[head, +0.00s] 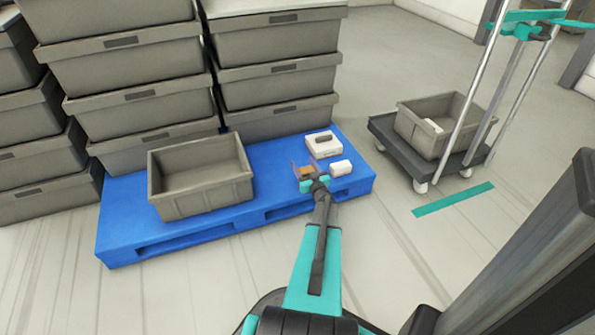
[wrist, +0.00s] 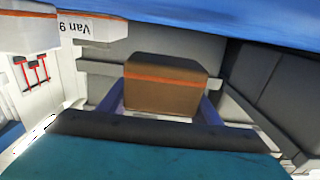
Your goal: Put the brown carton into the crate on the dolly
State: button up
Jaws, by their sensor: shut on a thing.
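The brown carton (wrist: 165,92) has an orange stripe and sits between the fingers of my gripper (wrist: 165,112) in the wrist view. In the head view my gripper (head: 308,172) is shut on the carton (head: 306,172), over the right part of the blue pallet. From these views I cannot tell whether the carton touches the pallet. The grey crate (head: 406,131) stands on the dark dolly (head: 387,133) at the right, apart from my gripper. A small white item (head: 432,126) lies in that crate.
Stacked grey crates (head: 140,105) stand behind. Floor is clear between pallet and dolly. The dolly has tall handle poles (head: 475,85).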

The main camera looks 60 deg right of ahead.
jog(key=shift+w+a+f+b, duration=0.1)
jog(key=shift+w+a+b, duration=0.2)
jog(key=shift+w, duration=0.25)
jog(key=shift+w+a+f+b, duration=0.1)
jog(key=shift+w+a+b, duration=0.2)
jog(key=shift+w, duration=0.2)
notch_tip(320, 180, down, 2)
jog(key=shift+w+f+b, duration=0.1)
jog(key=shift+b, duration=0.45)
jog(key=shift+f, duration=0.4)
jog(key=shift+f, duration=0.15)
jog(key=o, duration=1.1)
jog(key=shift+o, duration=0.2)
jog(key=shift+f+b, duration=0.1)
jog(key=shift+b, duration=0.4)
jog(key=shift+s+a, duration=0.15)
jog(key=shift+s, duration=0.05)
jog(key=p+v, duration=0.2)
jog(key=v, duration=0.1)
jog(key=shift+r, duration=0.3)
jog(key=p+v, duration=0.3)
jog(key=v, duration=0.7)
